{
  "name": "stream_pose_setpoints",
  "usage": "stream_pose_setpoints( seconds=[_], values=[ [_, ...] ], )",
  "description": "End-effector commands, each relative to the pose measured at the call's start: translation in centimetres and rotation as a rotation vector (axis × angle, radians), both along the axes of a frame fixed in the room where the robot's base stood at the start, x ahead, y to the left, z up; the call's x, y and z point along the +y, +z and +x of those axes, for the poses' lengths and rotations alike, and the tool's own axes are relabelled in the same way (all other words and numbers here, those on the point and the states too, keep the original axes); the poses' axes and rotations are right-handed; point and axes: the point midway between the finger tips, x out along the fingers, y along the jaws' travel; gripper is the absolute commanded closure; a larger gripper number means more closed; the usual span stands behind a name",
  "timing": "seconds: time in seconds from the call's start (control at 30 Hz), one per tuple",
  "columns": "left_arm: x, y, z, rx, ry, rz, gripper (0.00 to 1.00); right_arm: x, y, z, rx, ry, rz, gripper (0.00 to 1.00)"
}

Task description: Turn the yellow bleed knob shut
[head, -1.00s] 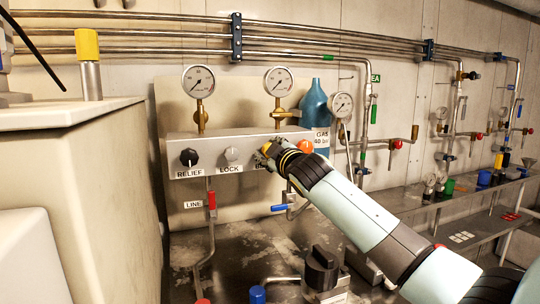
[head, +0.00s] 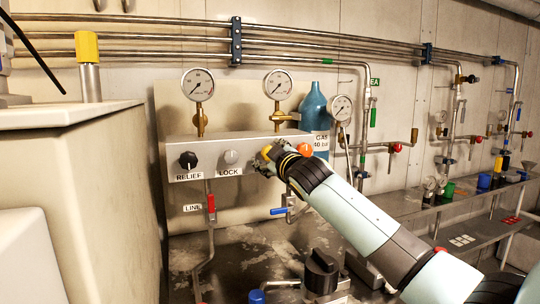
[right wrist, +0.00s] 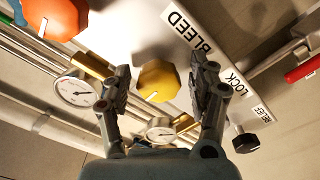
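The yellow bleed knob (right wrist: 157,82) sits on the grey panel beside the label BLEED, between the two spread fingers of my right gripper (right wrist: 160,88) in the right wrist view. A gap shows on each side of the knob, so the fingers do not grip it. In the head view my right gripper (head: 268,160) is at the panel front and covers most of the knob and its label. My left gripper is not in view.
On the same panel (head: 215,143) are a black RELIEF knob (head: 188,160), a grey LOCK knob (head: 230,157) and an orange knob (head: 304,149) close to my gripper. Gauges stand above. Red (head: 211,203) and blue (head: 279,211) valve handles are below.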

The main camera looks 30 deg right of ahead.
Motion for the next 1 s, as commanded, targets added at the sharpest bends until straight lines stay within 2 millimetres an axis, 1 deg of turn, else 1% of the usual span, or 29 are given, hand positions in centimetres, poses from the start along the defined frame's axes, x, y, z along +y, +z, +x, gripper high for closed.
stream_pose_setpoints(
  seconds=[0.27, 0.37, 0.47, 0.7, 0.8, 0.9, 1.0],
  values=[
    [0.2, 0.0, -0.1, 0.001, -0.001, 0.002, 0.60, 0.0, 0.1, -0.1, -0.003, 0.001, -0.003, 0.38],
    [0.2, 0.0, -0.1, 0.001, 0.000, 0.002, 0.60, 0.2, 0.1, -0.9, -0.003, 0.001, -0.005, 0.38],
    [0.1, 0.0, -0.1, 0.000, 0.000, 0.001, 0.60, 0.6, 0.1, -2.5, -0.002, 0.001, -0.006, 0.38],
    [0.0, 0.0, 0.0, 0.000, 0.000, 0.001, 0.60, 1.9, 0.1, -7.8, -0.001, 0.002, -0.005, 0.38],
    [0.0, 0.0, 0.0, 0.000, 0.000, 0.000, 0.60, 2.3, 0.1, -9.6, -0.001, 0.001, -0.003, 0.38],
    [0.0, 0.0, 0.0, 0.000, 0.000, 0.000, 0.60, 2.6, 0.1, -10.8, -0.001, 0.001, -0.003, 0.38],
    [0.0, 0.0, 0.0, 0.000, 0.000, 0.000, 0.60, 2.8, 0.1, -11.5, -0.001, 0.000, -0.002, 0.38]
  ],
)
